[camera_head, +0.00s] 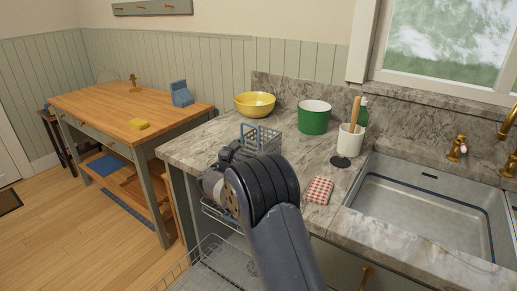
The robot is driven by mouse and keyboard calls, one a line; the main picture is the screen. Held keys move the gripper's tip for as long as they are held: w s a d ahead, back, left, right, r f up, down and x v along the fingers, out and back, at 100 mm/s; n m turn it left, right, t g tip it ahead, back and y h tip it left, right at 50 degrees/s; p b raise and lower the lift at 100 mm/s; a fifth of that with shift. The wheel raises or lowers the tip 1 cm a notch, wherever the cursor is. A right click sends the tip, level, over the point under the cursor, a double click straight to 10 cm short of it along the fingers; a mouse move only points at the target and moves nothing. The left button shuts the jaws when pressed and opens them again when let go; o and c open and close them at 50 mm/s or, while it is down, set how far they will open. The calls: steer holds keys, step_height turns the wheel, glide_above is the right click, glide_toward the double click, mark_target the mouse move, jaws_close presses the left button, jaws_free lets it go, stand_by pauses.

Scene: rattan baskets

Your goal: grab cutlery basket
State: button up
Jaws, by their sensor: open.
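The cutlery basket (273,146) is a small blue-grey open-work basket with a raised handle. It stands upright on the marble counter, near its left end. My gripper (231,152) is open, just to the left of and in front of the basket. My arm hides the basket's lower front, so I cannot tell whether the gripper touches it.
A red checked cloth (319,191) lies right of my arm, before the sink (415,204). Wire racks (212,263) extend below the counter. A wooden table (95,103) stands left.

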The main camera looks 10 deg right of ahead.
steer(key=shift+w+d+r, duration=0.1)
steer(key=shift+w+d, duration=0.35)
steer(key=p+x, duration=0.1)
steer(key=x, duration=0.3)
steer(key=shift+w+f, duration=0.2)
steer(key=c, duration=0.8)
